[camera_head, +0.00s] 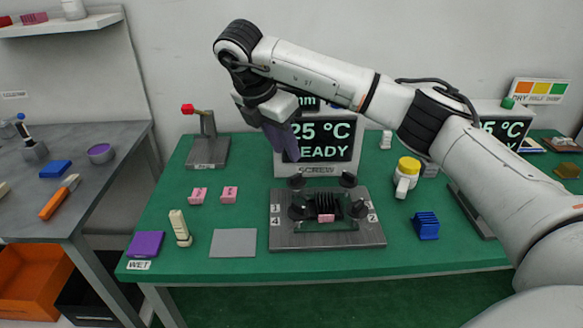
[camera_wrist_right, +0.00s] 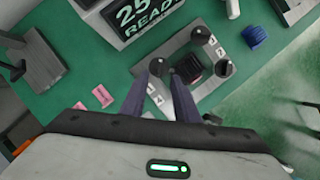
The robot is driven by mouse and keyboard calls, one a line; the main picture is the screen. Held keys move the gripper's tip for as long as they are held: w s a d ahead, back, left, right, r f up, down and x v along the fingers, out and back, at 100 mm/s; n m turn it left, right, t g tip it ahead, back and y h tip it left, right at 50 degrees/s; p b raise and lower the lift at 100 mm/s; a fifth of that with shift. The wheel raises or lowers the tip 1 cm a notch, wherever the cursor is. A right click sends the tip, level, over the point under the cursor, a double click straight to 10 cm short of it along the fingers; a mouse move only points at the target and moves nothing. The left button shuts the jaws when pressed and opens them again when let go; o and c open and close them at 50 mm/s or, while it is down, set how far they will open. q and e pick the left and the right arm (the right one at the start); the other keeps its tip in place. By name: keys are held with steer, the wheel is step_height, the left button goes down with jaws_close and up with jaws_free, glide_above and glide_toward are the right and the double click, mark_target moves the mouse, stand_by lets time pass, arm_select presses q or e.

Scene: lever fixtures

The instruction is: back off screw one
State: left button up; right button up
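The screw fixture is a grey metal plate (camera_head: 330,235) on the green table, with several black knob-headed screws. Their knobs include a back left one (camera_head: 296,181), a back right one (camera_head: 348,180), a front left one (camera_head: 296,212) and a front right one (camera_head: 358,209). My right gripper (camera_head: 286,155) hangs above and behind the plate, fingers down, apart and empty. In the right wrist view one knob (camera_wrist_right: 160,67) shows between the fingertips (camera_wrist_right: 160,76). My left gripper is out of view.
A black finned block (camera_head: 325,204) sits mid-plate. A display (camera_head: 318,168) stands behind it. A grey mat (camera_head: 233,243), pink blocks (camera_head: 198,195) and lever stand (camera_head: 207,150) are at left.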

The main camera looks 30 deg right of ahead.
mark_target(296, 175)
steer(key=x, duration=0.9)
steer(key=shift+a+p, duration=0.1)
steer(key=shift+p, duration=0.3)
jaws_close()
